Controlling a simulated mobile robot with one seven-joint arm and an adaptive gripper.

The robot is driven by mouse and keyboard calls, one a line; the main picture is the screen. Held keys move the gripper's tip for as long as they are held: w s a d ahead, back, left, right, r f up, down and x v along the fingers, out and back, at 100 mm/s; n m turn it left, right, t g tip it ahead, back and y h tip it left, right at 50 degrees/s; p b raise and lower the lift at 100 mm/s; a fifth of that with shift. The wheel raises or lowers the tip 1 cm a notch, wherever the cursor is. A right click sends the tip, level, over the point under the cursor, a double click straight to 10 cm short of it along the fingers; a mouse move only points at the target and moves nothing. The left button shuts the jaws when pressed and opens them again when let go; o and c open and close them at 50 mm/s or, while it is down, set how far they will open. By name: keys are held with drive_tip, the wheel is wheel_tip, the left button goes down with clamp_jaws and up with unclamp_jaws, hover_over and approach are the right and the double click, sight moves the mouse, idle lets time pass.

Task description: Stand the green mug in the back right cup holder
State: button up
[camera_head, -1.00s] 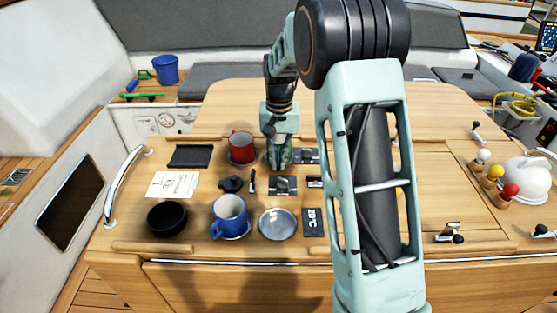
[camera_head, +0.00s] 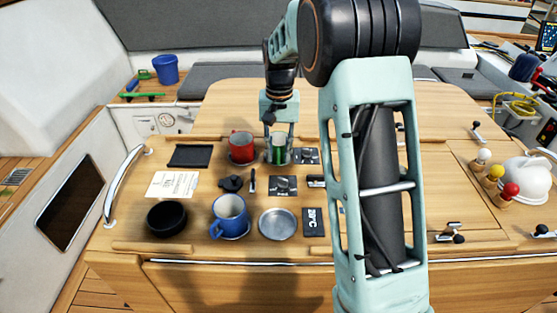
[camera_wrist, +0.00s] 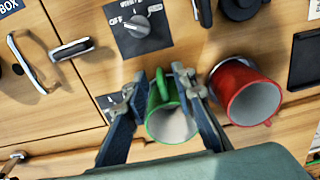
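The green mug (camera_head: 278,148) stands upright on the table to the right of the red mug, at the back right holder position. The holder's rim under it is mostly hidden. In the wrist view I look down into the green mug (camera_wrist: 173,122), with its handle toward the top of the picture. My gripper (camera_head: 278,157) is above it, fingers pointing down. Its fingers (camera_wrist: 160,88) are spread, one on each side of the mug, and look open. Contact with the mug's sides is hard to judge.
The red mug (camera_head: 242,147) stands close on the left and the blue mug (camera_head: 230,216) in front. A silver round holder (camera_head: 277,223) is empty at the front right. A black bowl (camera_head: 166,218), cards and a switch panel (camera_wrist: 140,28) lie around.

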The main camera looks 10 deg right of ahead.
wheel_tip(320, 180, up, 9)
idle(0.5)
